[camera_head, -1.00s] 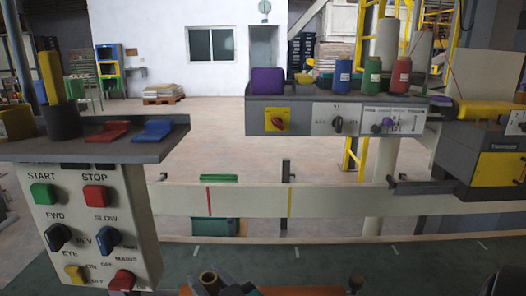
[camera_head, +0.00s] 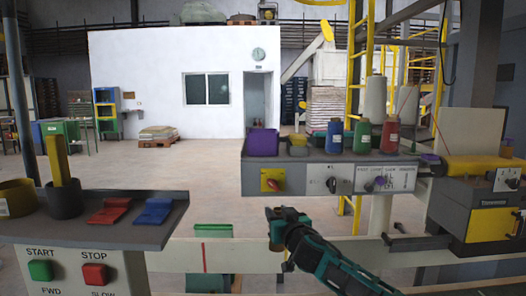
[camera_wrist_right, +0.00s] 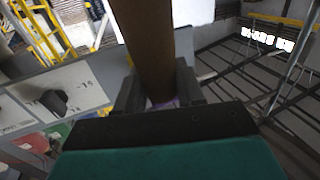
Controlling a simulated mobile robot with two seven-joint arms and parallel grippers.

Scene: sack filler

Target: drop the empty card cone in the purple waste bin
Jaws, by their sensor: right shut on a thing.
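The brown card cone (camera_wrist_right: 145,45) shows large in the right wrist view, between the fingers of my right gripper (camera_wrist_right: 158,92). In the head view the right gripper (camera_head: 276,214) is below and slightly right of the purple waste bin (camera_head: 264,142), in front of the shelf; the cone is hard to make out there. The purple bin stands at the left end of the raised shelf. A small purple patch shows behind the cone in the wrist view; I cannot tell what it is. My left gripper is not in view.
A control box with a tray (camera_head: 95,232) stands at the left. A pale rail crosses below.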

